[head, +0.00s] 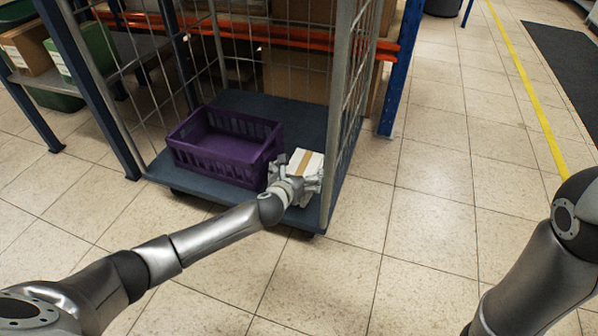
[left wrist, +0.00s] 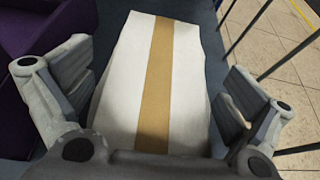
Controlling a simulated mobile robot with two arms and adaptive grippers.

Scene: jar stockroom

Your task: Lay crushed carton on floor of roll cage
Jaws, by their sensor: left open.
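The crushed carton (head: 308,163) is white with a tan tape strip and lies on the dark blue-grey floor of the roll cage (head: 262,104), at its front right. My left gripper (head: 296,184) is at the near end of the carton. In the left wrist view the carton (left wrist: 150,80) lies between the spread fingers of my left gripper (left wrist: 158,110), with a gap visible at the right finger. The carton's near end is hidden by the gripper. My right arm shows at the right edge of the head view, but its gripper is out of view.
A purple crate (head: 220,165) stands on the cage floor to the left of the carton. The cage's wire side (head: 345,95) rises close to the right of the carton. Shelving with an orange beam (head: 285,37) stands behind. The tiled floor (head: 430,230) at the right is clear.

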